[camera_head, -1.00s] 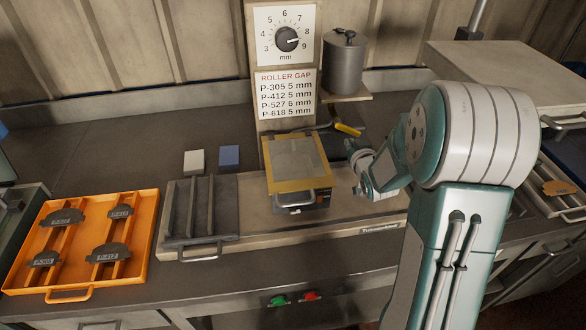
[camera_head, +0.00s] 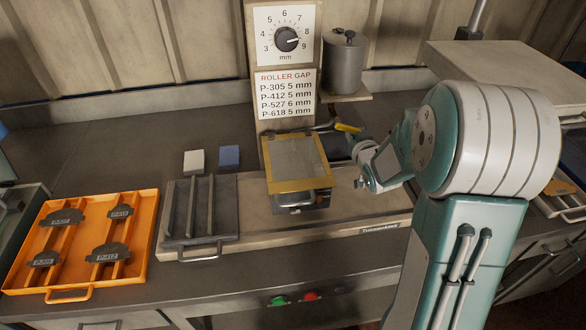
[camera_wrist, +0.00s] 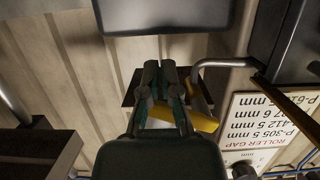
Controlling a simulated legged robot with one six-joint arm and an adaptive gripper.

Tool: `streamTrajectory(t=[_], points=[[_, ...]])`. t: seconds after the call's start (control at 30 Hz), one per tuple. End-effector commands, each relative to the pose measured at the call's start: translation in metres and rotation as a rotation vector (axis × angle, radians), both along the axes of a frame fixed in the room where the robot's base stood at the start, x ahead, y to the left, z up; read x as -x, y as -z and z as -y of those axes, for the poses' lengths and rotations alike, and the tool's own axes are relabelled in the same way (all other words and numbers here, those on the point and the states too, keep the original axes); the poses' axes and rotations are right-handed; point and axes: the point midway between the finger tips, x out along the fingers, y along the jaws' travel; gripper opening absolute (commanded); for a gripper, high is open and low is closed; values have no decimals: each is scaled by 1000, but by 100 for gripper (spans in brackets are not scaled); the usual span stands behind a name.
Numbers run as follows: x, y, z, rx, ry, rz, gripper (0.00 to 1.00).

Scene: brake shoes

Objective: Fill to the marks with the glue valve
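A grey pot (camera_head: 344,63) with a lid stands on a small shelf right of the gap dial. A yellow handle (camera_head: 348,128) shows below that shelf; I cannot tell whether it is the glue valve. In the wrist view the yellow handle (camera_wrist: 200,118) lies beside and partly behind my gripper (camera_wrist: 160,68). The gripper's dark fingers are close together with nothing visible between the tips. In the head view my wrist is right of the tan-framed box (camera_head: 296,186), and the fingers are hard to make out. No fill marks can be made out.
An orange tray (camera_head: 25,262) with several dark labelled shoes is at the left. A grey slotted tray (camera_head: 225,212) stands beside the tan-framed box. A white block (camera_head: 194,160) and a blue block (camera_head: 229,156) lie behind it. The roller gap sign (camera_head: 287,95) stands at the back.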

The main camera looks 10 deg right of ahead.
Motion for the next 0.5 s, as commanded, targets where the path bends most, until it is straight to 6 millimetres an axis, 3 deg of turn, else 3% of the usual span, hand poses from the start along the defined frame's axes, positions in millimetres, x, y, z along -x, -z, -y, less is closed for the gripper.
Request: streamTrajectory(t=[0.5], points=[[0, -23, 0, 1, -1, 4, 0]])
